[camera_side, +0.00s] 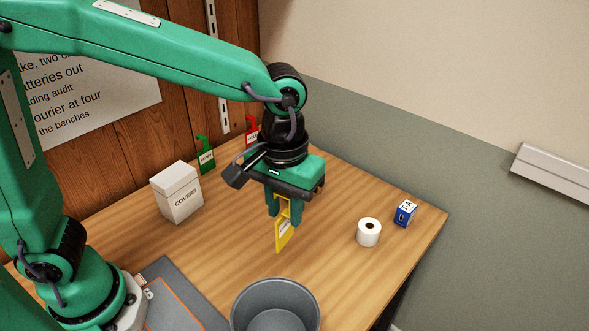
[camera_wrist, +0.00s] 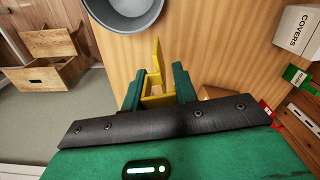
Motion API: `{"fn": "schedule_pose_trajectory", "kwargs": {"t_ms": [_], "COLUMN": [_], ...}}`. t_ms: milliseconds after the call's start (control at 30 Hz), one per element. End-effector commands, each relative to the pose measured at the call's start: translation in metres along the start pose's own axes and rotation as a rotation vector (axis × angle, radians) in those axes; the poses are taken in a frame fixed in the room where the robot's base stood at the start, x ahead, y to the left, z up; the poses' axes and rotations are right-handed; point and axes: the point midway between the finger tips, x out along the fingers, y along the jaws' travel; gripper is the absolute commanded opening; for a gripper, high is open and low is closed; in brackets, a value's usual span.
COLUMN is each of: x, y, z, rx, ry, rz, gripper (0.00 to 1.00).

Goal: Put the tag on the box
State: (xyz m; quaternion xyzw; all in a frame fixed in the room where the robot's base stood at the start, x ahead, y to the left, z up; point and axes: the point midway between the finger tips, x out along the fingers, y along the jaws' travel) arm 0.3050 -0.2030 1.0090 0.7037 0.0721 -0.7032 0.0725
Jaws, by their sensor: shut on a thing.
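A yellow tag (camera_side: 284,235) with a white label hangs upright from my gripper (camera_side: 283,209), which is shut on its upper part. In the wrist view the yellow tag (camera_wrist: 156,84) sits between the two green fingers of my gripper (camera_wrist: 159,88). The tag is above the wooden table, clear of other things. A white lidded box (camera_side: 180,195) marked COVERS stands on the table to the left of my gripper in the side view. The white box also shows at the upper right of the wrist view (camera_wrist: 297,28).
A green tag (camera_side: 206,158) and a red tag (camera_side: 252,132) are by the wooden wall. A grey bin (camera_side: 240,318) stands at the front. A white roll (camera_side: 369,233) and a small blue box (camera_side: 405,213) are at the right. The middle of the table (camera_side: 230,240) is clear.

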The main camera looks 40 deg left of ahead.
Motion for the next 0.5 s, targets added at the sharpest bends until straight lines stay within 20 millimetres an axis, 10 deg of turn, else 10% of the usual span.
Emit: {"fn": "schedule_pose_trajectory", "kwargs": {"t_ms": [500], "x": [-0.052], "y": [-0.118], "z": [-0.034], "rx": [-0.669], "ry": [0.004], "rz": [0.004], "gripper": [0.07]}}
